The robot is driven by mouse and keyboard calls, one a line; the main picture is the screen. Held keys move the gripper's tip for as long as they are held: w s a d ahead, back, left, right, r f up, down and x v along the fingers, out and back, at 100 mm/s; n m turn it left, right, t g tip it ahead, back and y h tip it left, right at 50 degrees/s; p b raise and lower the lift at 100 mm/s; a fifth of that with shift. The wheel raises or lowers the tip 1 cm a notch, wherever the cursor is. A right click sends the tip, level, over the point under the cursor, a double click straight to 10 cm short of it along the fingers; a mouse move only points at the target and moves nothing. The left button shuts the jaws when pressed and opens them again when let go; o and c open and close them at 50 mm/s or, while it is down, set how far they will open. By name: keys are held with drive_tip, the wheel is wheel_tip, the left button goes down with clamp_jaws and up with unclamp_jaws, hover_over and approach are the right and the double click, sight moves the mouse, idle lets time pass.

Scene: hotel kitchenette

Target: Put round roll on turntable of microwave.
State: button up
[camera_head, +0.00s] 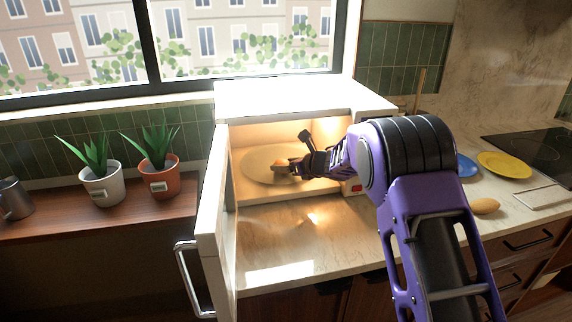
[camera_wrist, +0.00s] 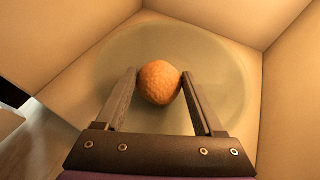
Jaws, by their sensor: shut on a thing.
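The microwave (camera_head: 300,98) stands with its door (camera_head: 212,215) swung open and its inside lit. Its round turntable (camera_head: 252,163) lies flat inside, and in the wrist view (camera_wrist: 225,85) it fills much of the chamber floor. My gripper (camera_head: 287,167) reaches into the chamber over the turntable. In the wrist view my gripper (camera_wrist: 159,76) has one finger on each side of the round roll (camera_wrist: 160,84), which is orange-brown and held between them. The roll is over the turntable; I cannot tell whether its underside touches it.
A blue plate (camera_head: 466,166), a yellow plate (camera_head: 504,165) and an oblong bread-like item (camera_head: 485,206) lie on the counter at right, near a dark cooktop (camera_head: 535,150). Two potted plants (camera_head: 101,187) (camera_head: 160,180) and a metal mug (camera_head: 15,199) stand at left. The chamber walls surround my gripper.

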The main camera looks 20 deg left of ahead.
drive_tip(key=o, duration=1.4)
drive_tip(key=shift+c, duration=0.2)
drive_tip(key=b+v, duration=0.1)
drive_tip(key=v, duration=1.1)
